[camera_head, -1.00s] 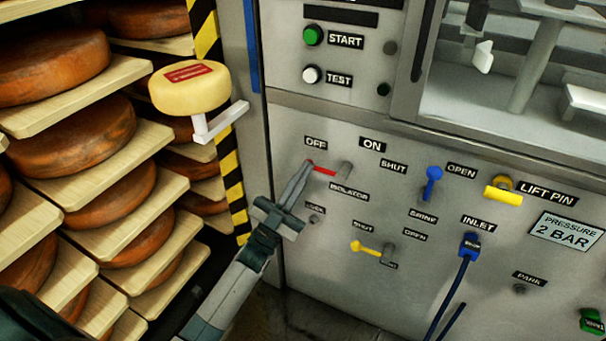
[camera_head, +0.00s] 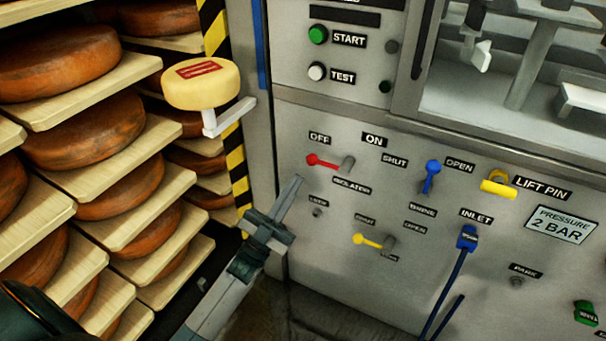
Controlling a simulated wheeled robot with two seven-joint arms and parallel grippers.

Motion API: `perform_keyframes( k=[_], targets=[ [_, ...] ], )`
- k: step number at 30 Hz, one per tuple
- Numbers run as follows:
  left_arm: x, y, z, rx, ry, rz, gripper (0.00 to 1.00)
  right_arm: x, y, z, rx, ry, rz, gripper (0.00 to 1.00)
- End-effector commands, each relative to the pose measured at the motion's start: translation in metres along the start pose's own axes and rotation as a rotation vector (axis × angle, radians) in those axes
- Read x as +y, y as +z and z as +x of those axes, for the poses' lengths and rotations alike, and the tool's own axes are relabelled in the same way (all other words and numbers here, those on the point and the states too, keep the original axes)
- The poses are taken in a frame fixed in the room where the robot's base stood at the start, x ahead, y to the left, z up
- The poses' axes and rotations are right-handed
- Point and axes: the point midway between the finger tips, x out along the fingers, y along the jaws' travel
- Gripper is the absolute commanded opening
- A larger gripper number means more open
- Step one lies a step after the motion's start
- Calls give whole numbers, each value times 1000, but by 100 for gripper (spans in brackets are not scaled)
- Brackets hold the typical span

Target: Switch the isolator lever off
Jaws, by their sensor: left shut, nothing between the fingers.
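The red isolator lever (camera_head: 327,163) is on the grey machine panel, above the ISOLATOR label. Its pivot is the grey stub at its right end, and its red knob points left, under the OFF label (camera_head: 319,138). The ON label (camera_head: 374,140) is to the right, above the pivot. My left gripper (camera_head: 297,181) is shut and empty. Its tips are below and left of the red knob, with a visible gap between them. My right gripper is not in view.
Below the isolator is a yellow lever (camera_head: 370,240). To the right are a blue lever (camera_head: 431,177), a yellow lift pin (camera_head: 498,183) and a blue inlet plug with a hose (camera_head: 467,238). Cheese racks (camera_head: 90,150) and a yellow cheese on a bracket (camera_head: 201,86) stand left.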

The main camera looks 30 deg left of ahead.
Motion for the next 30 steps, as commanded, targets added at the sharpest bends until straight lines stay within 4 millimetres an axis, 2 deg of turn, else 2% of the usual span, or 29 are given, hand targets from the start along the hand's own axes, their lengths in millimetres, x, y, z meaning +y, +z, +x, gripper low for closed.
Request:
perform_keyframes(
  k=[3,9,30],
  targets=[
    [0,1,-19,-2,0,0,0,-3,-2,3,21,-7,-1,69],
    [-1,0,-32,1,-1,0,0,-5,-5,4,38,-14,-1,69],
    [0,1,-34,-15,-1,-3,0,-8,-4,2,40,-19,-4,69]
  ],
)
